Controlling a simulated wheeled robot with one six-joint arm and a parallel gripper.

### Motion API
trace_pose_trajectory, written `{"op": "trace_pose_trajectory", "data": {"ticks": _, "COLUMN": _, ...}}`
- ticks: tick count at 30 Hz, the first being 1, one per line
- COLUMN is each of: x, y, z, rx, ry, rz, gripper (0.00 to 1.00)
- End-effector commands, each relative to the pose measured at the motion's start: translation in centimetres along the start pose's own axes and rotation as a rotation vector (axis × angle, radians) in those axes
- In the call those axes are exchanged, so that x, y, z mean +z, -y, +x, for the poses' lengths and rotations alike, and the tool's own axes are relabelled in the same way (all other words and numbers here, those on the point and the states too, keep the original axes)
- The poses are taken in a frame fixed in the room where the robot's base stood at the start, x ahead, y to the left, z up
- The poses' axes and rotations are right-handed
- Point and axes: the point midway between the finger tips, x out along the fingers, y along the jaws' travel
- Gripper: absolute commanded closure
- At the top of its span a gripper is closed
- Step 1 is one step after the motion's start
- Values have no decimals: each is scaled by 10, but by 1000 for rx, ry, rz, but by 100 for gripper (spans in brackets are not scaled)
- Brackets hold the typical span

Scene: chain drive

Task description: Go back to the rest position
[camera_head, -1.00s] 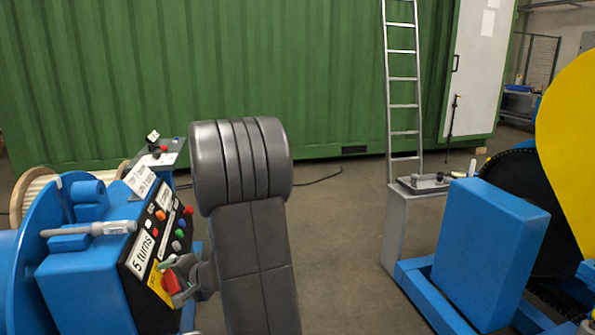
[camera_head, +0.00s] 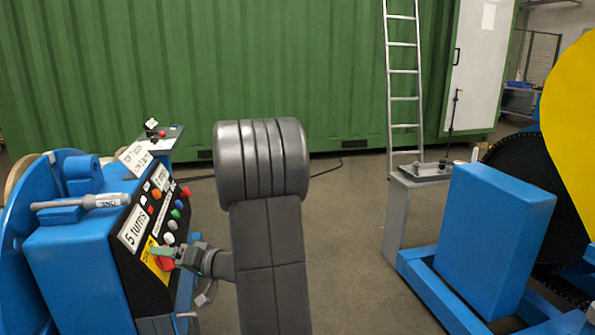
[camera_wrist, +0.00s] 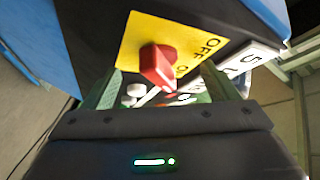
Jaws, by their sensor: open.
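My gripper (camera_head: 170,254) is open in front of the black control panel (camera_head: 128,272) on the blue machine at left. In the wrist view its two green-padded fingers (camera_wrist: 163,84) stand apart, with the red rotary switch (camera_wrist: 158,66) between and just beyond their tips. The switch sits on a yellow plate (camera_wrist: 155,38) marked OFF. In the head view the switch (camera_head: 165,265) shows just under the fingers, partly hidden. The jaws hold nothing; whether a finger touches the switch I cannot tell. My grey arm rises to the right of the panel.
Colored buttons (camera_head: 178,205) and a "5 turns" label (camera_head: 133,230) are on the panel. A grey handled tool (camera_head: 85,202) lies on top of the blue machine. A blue box (camera_head: 492,240) on a frame stands at right. Open floor (camera_head: 350,225) lies between, before the green container (camera_head: 270,70).

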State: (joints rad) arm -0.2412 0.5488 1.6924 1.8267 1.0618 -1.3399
Motion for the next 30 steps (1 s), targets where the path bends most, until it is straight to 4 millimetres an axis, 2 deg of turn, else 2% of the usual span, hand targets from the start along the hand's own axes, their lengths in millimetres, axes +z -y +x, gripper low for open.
{"op": "trace_pose_trajectory", "data": {"ticks": 12, "x": 0, "y": -3, "z": 0, "rx": -125, "ry": 0, "rz": -177, "gripper": 19}}
{"op": "trace_pose_trajectory", "data": {"ticks": 30, "x": 3, "y": -5, "z": -4, "rx": -121, "ry": 7, "rz": -185, "gripper": 19}}
